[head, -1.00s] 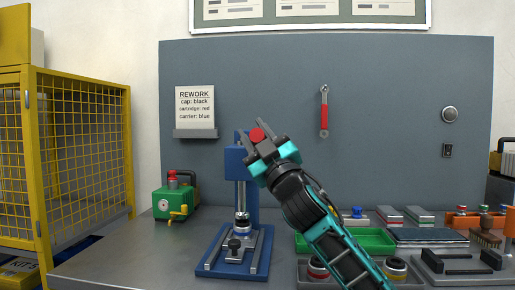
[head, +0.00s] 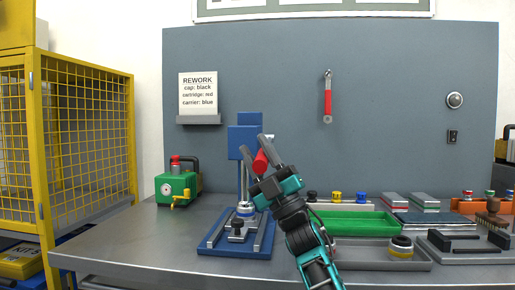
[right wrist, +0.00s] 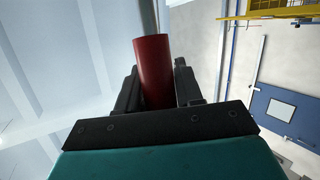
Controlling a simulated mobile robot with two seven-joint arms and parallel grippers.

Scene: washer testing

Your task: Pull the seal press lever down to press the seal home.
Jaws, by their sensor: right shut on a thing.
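The blue seal press (head: 244,140) stands on the bench, left of the middle in the head view. Its red lever handle (head: 261,161) sits at the right side of the press head. My right gripper (head: 262,152) is shut on this handle, a finger on each side. In the right wrist view the red handle (right wrist: 153,70) stands between the dark fingers. Below the press head, a silver and blue part (head: 245,210) stands on the blue base (head: 210,243), behind a black knob (head: 237,227). My gripper partly hides the lever. My left gripper is out of view.
A green pump-like unit (head: 177,187) stands left of the press. A green tray (head: 350,222) and a grey tray (head: 375,257) lie to the right. A yellow mesh cage (head: 85,150) borders the left side. A red-handled wrench (head: 328,100) hangs on the back panel.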

